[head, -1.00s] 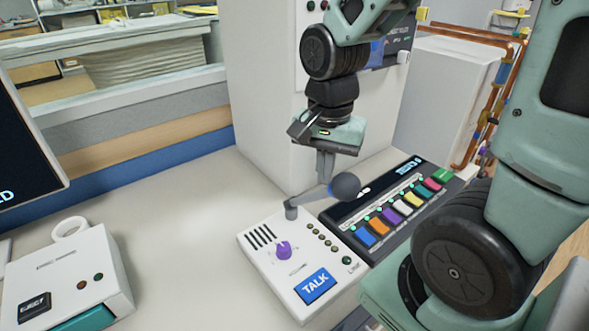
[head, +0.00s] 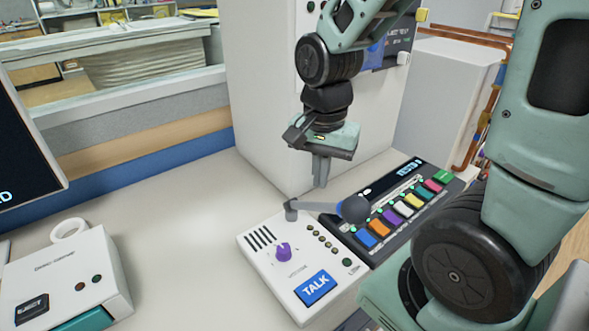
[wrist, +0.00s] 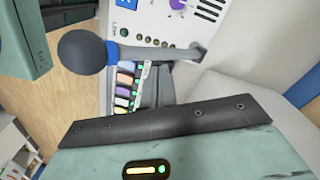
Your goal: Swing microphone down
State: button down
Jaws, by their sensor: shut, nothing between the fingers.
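The microphone (head: 355,209) has a dark grey ball head with a blue collar on a grey arm, hinged at the back of the white TALK console (head: 268,266). Its arm now lies nearly level in the head view, with the head out over the edge by the coloured-key panel. In the wrist view the microphone (wrist: 84,52) is at the upper left, its arm running right to the pivot. My gripper (head: 320,184) is shut and empty, pointing down just behind and above the microphone arm. Whether its fingertips touch the arm I cannot tell.
A black panel with several coloured keys (head: 398,208) stands right of the console. A white box with an EJECT button (head: 75,285) is at the left. A white cabinet (head: 260,110) rises behind my gripper. Desk surface (head: 180,215) left of the console is clear.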

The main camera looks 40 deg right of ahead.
aim_at(315, 205)
jog(key=shift+w, duration=0.2)
notch_tip(315, 205, up, 10)
jog(key=p, duration=1)
jog(key=s+a+n, duration=0.5)
jog(key=a+n, duration=0.4)
jog(key=n, duration=0.1)
jog(key=s+a+n, duration=0.5)
jog(key=a+n, duration=0.4)
jog(key=a, duration=0.1)
jog(key=shift+s+r+n+y, duration=0.25)
jog(key=shift+n+y, duration=0.05)
jog(key=shift+n, duration=0.1)
